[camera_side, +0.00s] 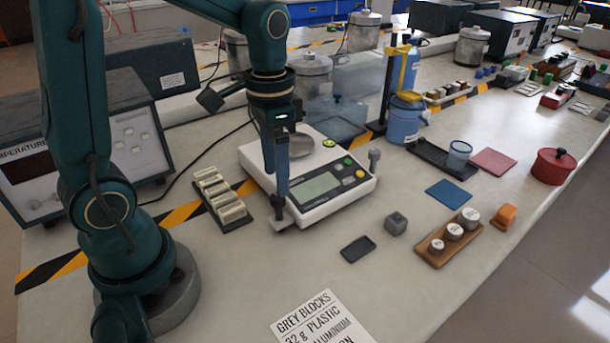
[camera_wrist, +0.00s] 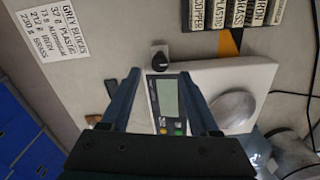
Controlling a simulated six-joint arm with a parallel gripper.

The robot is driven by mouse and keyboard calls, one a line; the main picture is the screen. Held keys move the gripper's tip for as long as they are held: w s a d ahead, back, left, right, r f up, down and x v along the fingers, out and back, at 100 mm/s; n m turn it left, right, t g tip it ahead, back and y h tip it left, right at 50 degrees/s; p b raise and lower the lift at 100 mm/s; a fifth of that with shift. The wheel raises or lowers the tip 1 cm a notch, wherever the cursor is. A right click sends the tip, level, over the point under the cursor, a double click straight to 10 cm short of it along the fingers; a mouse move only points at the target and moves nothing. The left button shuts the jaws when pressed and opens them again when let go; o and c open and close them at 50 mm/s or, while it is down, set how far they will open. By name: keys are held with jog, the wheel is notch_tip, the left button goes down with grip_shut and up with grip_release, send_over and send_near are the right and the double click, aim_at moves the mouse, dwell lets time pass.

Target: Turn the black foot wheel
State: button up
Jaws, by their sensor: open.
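The black foot wheel (camera_wrist: 160,62) sits on a small pale tab at a corner of the white balance (camera_wrist: 250,80). In the wrist view it lies between and just beyond the tips of my gripper (camera_wrist: 160,76), whose two fingers are apart with nothing between them. In the side view my gripper (camera_side: 276,198) points down at the near left corner of the balance (camera_side: 330,207). The near finger hides most of the wheel there, and I cannot tell whether a finger touches it. The balance has a display (camera_side: 315,188) and a round metal pan (camera_side: 300,146).
A rack of pale blocks (camera_side: 222,197) stands close left of the balance. A dark tray (camera_side: 358,249), a small grey block (camera_side: 396,224) and a wooden weight holder (camera_side: 447,238) lie to the right. A printed card (camera_side: 322,320) lies in front, with clear bench between.

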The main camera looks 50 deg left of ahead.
aim_at(277, 196)
jog(key=shift+f, duration=2.1)
grip_shut()
jog(key=n, duration=0.4)
jog(key=shift+n, duration=2)
